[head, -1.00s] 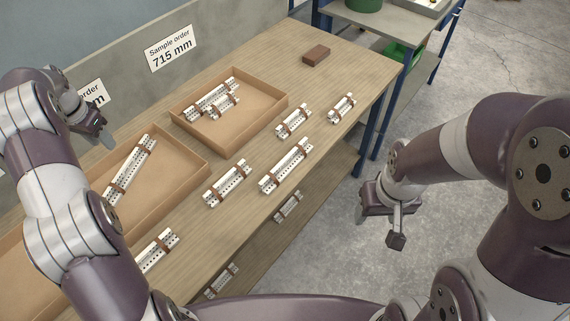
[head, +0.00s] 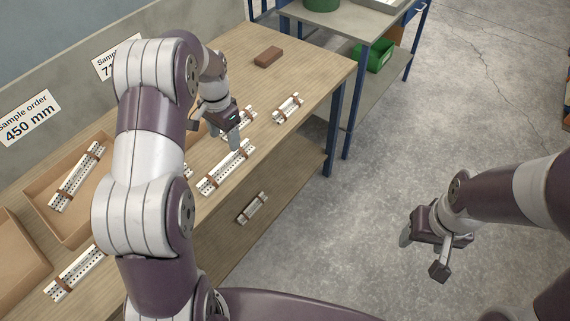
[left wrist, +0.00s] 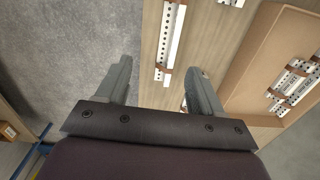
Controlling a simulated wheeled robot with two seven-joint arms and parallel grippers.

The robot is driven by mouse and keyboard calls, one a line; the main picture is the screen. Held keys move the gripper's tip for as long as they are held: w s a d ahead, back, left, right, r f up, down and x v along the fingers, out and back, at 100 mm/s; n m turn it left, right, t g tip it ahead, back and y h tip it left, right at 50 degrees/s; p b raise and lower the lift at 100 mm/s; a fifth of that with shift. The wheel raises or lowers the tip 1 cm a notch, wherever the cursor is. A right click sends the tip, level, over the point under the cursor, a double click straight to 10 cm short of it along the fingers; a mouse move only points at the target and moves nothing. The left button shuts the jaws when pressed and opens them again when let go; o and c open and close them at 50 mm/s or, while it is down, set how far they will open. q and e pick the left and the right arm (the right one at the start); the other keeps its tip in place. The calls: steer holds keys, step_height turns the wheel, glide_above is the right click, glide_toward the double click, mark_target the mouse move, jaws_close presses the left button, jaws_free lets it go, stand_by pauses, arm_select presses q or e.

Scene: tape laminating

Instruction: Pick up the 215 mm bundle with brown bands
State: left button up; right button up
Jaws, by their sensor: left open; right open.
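Several white perforated bundles with brown bands lie on the table; I cannot tell which is 215 mm. In the head view, a short bundle (head: 288,108) lies at the right, and another bundle (head: 246,116) is partly hidden by my left gripper (head: 218,137). A longer bundle (head: 227,168) lies nearer the table's front edge. My left gripper is open and empty above the table. In the left wrist view, its fingers (left wrist: 160,88) stand apart, with a bundle (left wrist: 171,42) beyond them. My right gripper (head: 425,256) is open and empty, over the floor.
A cardboard tray (head: 38,192) holds a long bundle (head: 78,176); another bundle (head: 76,272) lies nearer the front. A brown block (head: 268,57) sits at the table's far end. A bundle (head: 252,207) lies on the lower shelf. My left arm hides the table's middle.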

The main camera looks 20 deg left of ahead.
arm_select(q)
steer(key=f, duration=0.1)
glide_above(228, 167)
steer(key=shift+n, duration=0.3)
steer(key=f, duration=0.6)
steer(key=shift+s+a+f+p, duration=0.1)
steer(key=shift+s+a+p, duration=0.15)
steer(key=shift+s+p, duration=0.05)
steer(key=f, duration=0.1)
steer(key=d+f, duration=0.1)
steer(key=f, duration=0.1)
steer(key=shift+w+p, duration=0.15)
steer(key=shift+p, duration=0.25)
steer(key=f, duration=0.3)
steer(key=shift+a, duration=0.3)
steer(key=shift+a+f, duration=0.1)
steer(key=shift+c, duration=0.7)
jaws_close()
arm_select(e)
steer(key=shift+s+a+r, duration=0.15)
steer(key=shift+a+r, duration=0.6)
steer(key=shift+r, duration=0.2)
arm_select(q)
steer(key=shift+r, duration=0.2)
